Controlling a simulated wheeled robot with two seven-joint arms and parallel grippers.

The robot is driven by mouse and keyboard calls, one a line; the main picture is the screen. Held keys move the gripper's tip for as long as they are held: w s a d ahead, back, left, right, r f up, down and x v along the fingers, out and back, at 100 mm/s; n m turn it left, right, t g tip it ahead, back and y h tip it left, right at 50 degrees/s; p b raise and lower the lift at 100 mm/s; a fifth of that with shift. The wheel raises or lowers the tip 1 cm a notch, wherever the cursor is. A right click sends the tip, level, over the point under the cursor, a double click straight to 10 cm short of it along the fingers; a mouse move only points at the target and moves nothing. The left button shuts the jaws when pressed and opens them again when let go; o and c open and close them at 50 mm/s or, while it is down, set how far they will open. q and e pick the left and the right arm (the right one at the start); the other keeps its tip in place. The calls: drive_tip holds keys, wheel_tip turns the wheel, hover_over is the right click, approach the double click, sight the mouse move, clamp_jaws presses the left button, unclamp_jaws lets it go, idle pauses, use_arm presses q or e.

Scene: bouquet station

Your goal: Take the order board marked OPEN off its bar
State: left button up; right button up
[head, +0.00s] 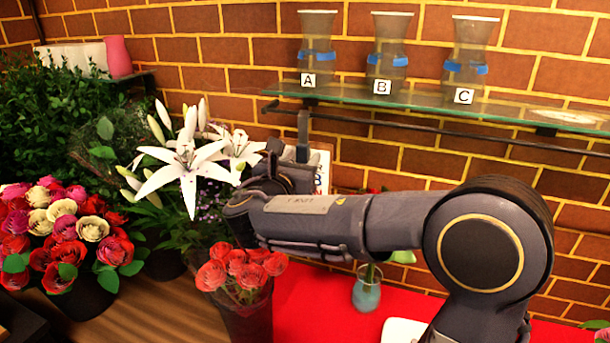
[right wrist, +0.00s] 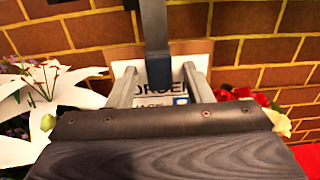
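The order board (head: 323,170) hangs below the glass shelf, mostly hidden behind my right arm in the head view. In the right wrist view the board (right wrist: 178,77) is pale, with the lettering "ORDER" partly readable and a blue mark below; the word OPEN cannot be made out. A dark upright hanger (right wrist: 154,40) comes down in front of it. My right gripper (right wrist: 159,71) is at the board, its two fingers apart on either side of the hanger's lower end. Contact cannot be told. The bar (head: 430,128) runs under the shelf. My left gripper is out of view.
The glass shelf (head: 385,95) above holds vases marked A, B and C. White lilies (head: 188,165) stand close left of the gripper. Red flowers in a dark vase (head: 245,310) and a small glass vase (head: 367,290) stand below the arm. Red cloth (head: 310,310) covers the counter there.

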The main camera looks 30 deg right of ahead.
clamp_jaws()
drive_tip(key=shift+r, duration=0.1)
